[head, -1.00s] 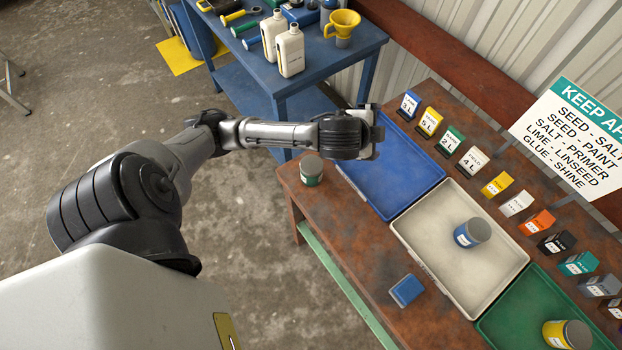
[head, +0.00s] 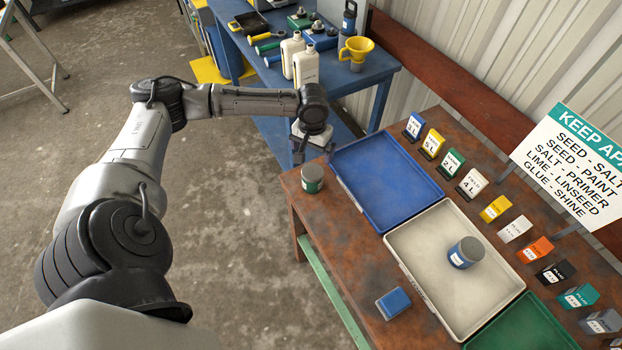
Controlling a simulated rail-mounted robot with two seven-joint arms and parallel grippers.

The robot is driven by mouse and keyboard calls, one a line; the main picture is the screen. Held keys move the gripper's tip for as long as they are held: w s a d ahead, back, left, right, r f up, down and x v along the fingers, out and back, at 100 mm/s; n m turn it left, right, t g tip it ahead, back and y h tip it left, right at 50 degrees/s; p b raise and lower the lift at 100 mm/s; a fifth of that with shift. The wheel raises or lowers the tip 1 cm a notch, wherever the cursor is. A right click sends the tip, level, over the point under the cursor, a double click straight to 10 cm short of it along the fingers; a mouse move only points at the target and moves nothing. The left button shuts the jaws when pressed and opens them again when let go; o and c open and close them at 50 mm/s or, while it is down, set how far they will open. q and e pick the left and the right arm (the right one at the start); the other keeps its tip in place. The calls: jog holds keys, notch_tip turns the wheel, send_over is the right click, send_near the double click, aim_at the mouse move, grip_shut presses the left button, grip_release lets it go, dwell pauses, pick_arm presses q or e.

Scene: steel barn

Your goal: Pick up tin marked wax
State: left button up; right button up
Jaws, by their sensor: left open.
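A dark green tin with a grey lid (head: 312,180) stands upright on the rusty brown bench near its left end, beside the blue tray. A blue tin with a grey lid (head: 466,253) is in the white tray. The tins' labels are too small to read, so I cannot tell which is marked wax. My left gripper (head: 314,152) points down with its fingers apart, empty, just beyond the green tin in the picture and apart from it. My right gripper is not in view.
A blue tray (head: 385,185), a white tray (head: 440,302) and a green tray (head: 520,328) line the bench. A small blue box (head: 393,303) lies at the front. Several label blocks and a sign (head: 575,160) stand behind. A blue table (head: 375,75) holds bottles and a funnel.

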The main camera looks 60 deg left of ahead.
aim_at(312, 178)
pick_arm(q)
jog(key=f, duration=0.4)
jog(key=f+b, duration=0.1)
jog(key=f, duration=0.9)
jog(key=shift+s+d, duration=0.15)
jog(key=shift+d, duration=0.1)
jog(key=shift+r, duration=0.1)
jog(key=c, duration=1.1)
